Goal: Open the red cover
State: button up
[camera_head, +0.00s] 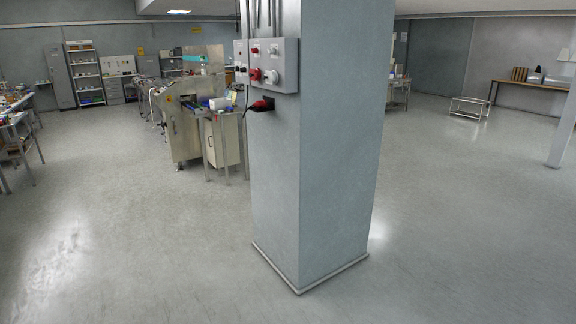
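A grey electrical box (279,65) is mounted on the left face of a large pillar close in front. It carries several round fittings. A red round part (254,74) sits low on its front, with a red and white one (271,77) just right of it. Smaller red parts sit higher on the box. Below the box, a black and red plug-like part (262,105) sticks out, with a dark cable hanging at its left. At this size I cannot tell which red part is the cover, nor whether it is open. My gripper is not in view.
The grey-blue pillar (325,160) blocks the middle. A steel machine (183,120) with attached tables stands behind it to the left. A workbench (18,130) lines the left edge. A low metal frame (470,107) stands back right. The floor in front is clear.

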aim_at(253, 74)
jog(key=i+j+u, duration=0.1)
jog(key=i+u, duration=0.4)
jog(key=i, duration=0.3)
jog(key=i+l+u, duration=0.25)
jog(key=i+u, duration=0.2)
jog(key=i, duration=0.35)
jog(key=i+j, duration=0.1)
jog(key=i, duration=0.4)
jog(key=i+j, duration=0.15)
jog(key=i, duration=0.3)
jog(key=i+j, duration=0.1)
jog(key=i, duration=0.4)
